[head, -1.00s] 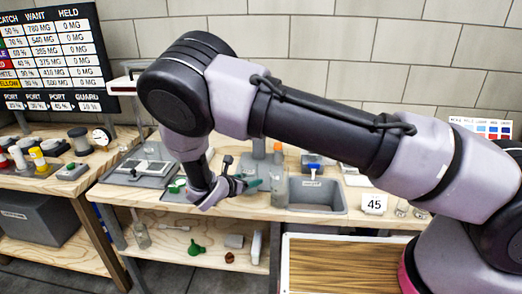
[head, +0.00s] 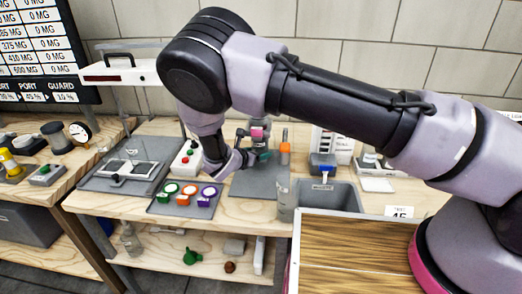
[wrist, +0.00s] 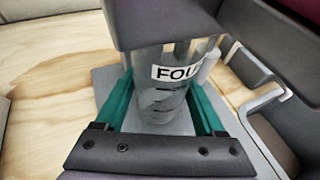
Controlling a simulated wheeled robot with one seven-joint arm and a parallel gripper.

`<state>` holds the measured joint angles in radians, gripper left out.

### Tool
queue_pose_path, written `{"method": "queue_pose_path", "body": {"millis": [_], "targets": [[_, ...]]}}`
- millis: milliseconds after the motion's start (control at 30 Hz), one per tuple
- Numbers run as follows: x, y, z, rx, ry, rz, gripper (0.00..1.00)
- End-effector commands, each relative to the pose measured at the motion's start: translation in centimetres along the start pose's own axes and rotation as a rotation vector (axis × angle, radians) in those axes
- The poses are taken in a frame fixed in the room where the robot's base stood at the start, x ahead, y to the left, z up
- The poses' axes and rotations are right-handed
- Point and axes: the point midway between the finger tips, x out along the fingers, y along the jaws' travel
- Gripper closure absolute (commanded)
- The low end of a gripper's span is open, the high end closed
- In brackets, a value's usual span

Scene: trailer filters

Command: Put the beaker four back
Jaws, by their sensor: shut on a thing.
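The clear beaker four (wrist: 165,85) fills the middle of the wrist view. Its white label reads "FOU", with the rest cut off, and dark graduation marks lie below it. My gripper (wrist: 160,110) is shut on it, one teal finger on each side. A grey surface shows beneath the beaker; I cannot tell whether its base touches it. In the head view my gripper (head: 264,157) is above the bench by the grey mat (head: 255,184), and its grip is too small to read there.
A tray (head: 184,211) with green, orange and purple rings is left of my gripper. An orange-topped object (head: 285,150) stands behind.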

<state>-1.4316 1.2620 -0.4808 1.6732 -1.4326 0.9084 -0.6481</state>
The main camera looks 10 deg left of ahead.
Motion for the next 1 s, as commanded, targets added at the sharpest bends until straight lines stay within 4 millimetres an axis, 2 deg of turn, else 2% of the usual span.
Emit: {"method": "queue_pose_path", "body": {"millis": [33, 67, 433, 467, 500, 833, 1000], "targets": [[-0.3, -0.1, -1.0, -0.008, 0.002, 0.004, 0.97], [-0.3, -0.1, -1.1, -0.007, 0.002, 0.005, 0.97], [-0.1, -0.1, -1.5, -0.006, 0.001, 0.004, 0.97], [-0.2, -0.1, -1.4, -0.006, 0.001, 0.004, 0.17], [-0.2, -0.1, -1.4, -0.006, 0.001, 0.004, 0.02], [-0.4, -0.1, -1.0, -0.005, 0.002, 0.004, 0.00], [-3.0, 0.0, -1.1, -0.005, 0.002, 0.007, 0.00]]}}
